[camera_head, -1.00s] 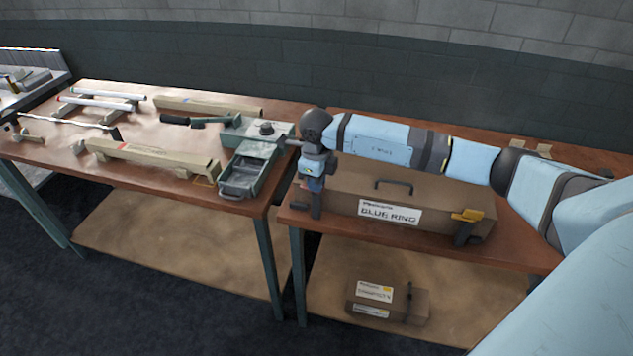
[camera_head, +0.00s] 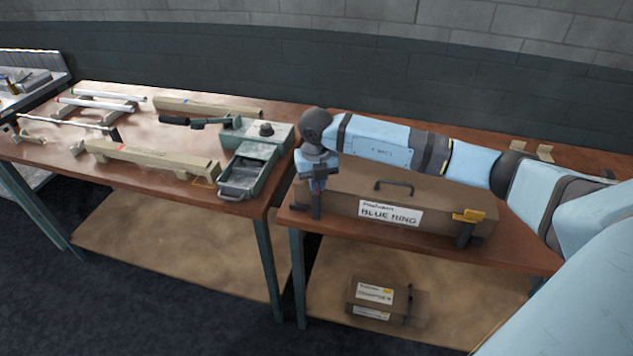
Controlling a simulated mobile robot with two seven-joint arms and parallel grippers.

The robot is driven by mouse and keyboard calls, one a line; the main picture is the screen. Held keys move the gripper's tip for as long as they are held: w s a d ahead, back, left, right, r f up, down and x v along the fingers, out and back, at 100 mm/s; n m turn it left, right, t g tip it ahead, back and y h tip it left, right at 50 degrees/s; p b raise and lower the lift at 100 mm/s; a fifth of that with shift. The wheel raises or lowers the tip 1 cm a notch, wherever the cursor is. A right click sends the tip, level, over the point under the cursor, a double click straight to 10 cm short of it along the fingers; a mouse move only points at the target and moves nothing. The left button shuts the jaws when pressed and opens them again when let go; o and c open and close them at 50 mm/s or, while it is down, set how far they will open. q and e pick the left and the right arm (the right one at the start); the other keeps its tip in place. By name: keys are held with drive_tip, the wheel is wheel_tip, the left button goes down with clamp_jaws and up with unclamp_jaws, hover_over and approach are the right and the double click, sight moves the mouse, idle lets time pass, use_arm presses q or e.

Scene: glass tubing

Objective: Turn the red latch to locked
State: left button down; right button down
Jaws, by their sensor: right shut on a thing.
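A long brown case (camera_head: 345,205) labelled "BLUE RING" lies on the right-hand table, with a dark handle on top. My right gripper (camera_head: 317,204) points down at the left end of its front. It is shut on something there. A small bit of red shows between its fingers, probably the red latch (camera_head: 318,187), but the fingers hide most of it and I cannot tell its angle. A yellow latch (camera_head: 468,216) is at the right end of the case's front. My left gripper is not in view.
The left-hand table (camera_head: 130,165) holds a green machine with an open drawer (camera_head: 240,190), wooden blocks and glass tubes on stands. A smaller labelled box (camera_head: 385,300) sits on the lower shelf. A gap separates the two tables.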

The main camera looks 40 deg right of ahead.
drive_tip(key=m, duration=0.5)
drive_tip(key=shift+m, duration=0.3)
drive_tip(key=shift+p, duration=0.3)
drive_tip(key=c, duration=1.2)
unclamp_jaws()
drive_tip(key=shift+c, duration=0.2)
drive_tip(key=shift+r, duration=0.15)
wheel_tip(320, 180, up, 14)
drive_tip(key=b, duration=0.1)
drive_tip(key=shift+f, duration=0.2)
